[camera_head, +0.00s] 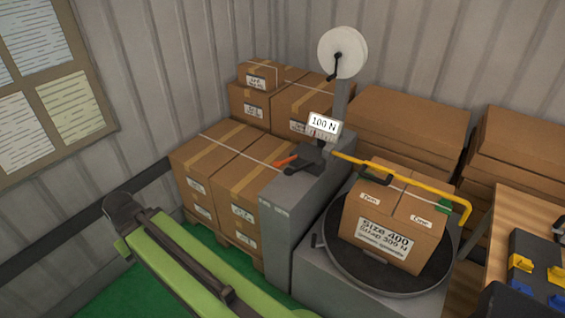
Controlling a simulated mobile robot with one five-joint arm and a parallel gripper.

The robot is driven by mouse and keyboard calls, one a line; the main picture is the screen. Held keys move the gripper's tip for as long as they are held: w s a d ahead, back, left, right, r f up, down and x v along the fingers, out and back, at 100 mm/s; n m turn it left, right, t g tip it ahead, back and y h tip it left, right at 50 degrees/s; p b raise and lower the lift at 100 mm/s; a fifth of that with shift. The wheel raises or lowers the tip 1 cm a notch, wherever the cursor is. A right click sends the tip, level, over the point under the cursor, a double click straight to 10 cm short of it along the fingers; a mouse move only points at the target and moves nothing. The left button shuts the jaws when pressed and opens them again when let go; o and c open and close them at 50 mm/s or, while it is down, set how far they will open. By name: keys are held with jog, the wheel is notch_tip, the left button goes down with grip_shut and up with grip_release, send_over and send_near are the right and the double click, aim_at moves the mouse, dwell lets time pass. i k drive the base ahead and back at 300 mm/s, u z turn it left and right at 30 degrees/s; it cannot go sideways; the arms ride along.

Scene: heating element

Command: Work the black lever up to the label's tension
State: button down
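A dark tensioner block (306,158) sits on top of a grey machine cabinet (290,240), with an orange-red handle (287,160) pointing left. A short black part rises at its right side; I cannot tell clearly whether it is the black lever. Above it a white sign (323,123) reads "100 N", over a small scale (320,135). A carton (385,215) on a dark turntable (335,265) has a label (384,238) that seems to read "Size 400" and "Strap 300 N". My green arm crosses the lower left, apart from the machine; my gripper cannot be made out.
A white reel (342,52) with a black crank stands on a post behind the block. A yellow bar (400,178) spans above the carton. Stacked boxes (215,165) stand left and behind. A wooden table (507,215) with black-and-yellow items is at right. Green floor is free at lower left.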

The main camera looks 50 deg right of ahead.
aim_at(288, 171)
jog(key=i, duration=0.9)
